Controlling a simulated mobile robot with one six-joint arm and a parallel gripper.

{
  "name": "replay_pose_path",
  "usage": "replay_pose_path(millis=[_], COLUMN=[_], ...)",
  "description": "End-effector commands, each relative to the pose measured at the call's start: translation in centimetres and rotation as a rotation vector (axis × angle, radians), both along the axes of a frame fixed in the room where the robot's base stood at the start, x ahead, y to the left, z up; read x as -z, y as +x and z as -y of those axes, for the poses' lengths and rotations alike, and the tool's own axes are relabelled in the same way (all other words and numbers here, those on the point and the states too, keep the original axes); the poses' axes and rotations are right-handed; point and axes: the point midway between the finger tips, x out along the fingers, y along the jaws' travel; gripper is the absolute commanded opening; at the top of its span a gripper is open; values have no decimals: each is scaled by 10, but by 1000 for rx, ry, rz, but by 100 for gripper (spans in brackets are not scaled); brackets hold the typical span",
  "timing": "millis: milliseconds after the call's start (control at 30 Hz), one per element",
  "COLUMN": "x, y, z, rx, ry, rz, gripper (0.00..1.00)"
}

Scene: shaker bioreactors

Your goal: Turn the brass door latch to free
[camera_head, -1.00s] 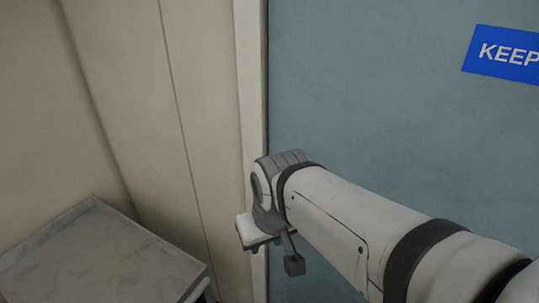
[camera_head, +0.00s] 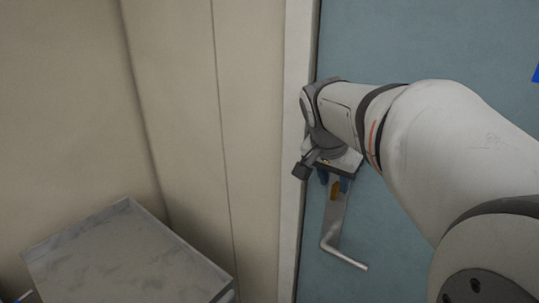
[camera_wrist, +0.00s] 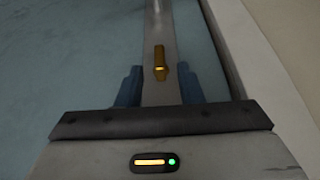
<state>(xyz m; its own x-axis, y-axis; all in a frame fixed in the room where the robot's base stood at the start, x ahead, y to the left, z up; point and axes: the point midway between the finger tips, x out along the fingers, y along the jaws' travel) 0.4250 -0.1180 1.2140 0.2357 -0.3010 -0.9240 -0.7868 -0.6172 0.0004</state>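The brass door latch (camera_head: 335,190) is a small knob on a long grey metal plate (camera_head: 331,218) on the teal door (camera_head: 382,215). In the wrist view the latch (camera_wrist: 159,62) lies lengthwise along the plate, just beyond my fingertips and in line with the gap between them. My gripper (camera_wrist: 159,86) is open, with its two blue fingers apart on either side of the plate. In the head view my gripper (camera_head: 334,180) is right above the latch. Nothing is held, and I cannot tell whether the fingers touch the plate.
A silver lever handle (camera_head: 345,257) sticks out to the right at the lower end of the plate. The pale door frame (camera_head: 289,210) runs close on the left. A marbled grey tabletop (camera_head: 125,265) stands at the lower left, in front of beige wall panels (camera_head: 180,130).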

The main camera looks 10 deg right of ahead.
Motion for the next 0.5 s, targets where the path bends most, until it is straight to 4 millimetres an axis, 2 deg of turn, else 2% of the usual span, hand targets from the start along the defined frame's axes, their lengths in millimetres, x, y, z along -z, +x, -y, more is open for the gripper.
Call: replay_pose_path(millis=[200,500], x=[25,30], y=[6,7], z=[8,10], rx=[1,0], ry=[0,0], rz=[-2,1], gripper=[34,34])
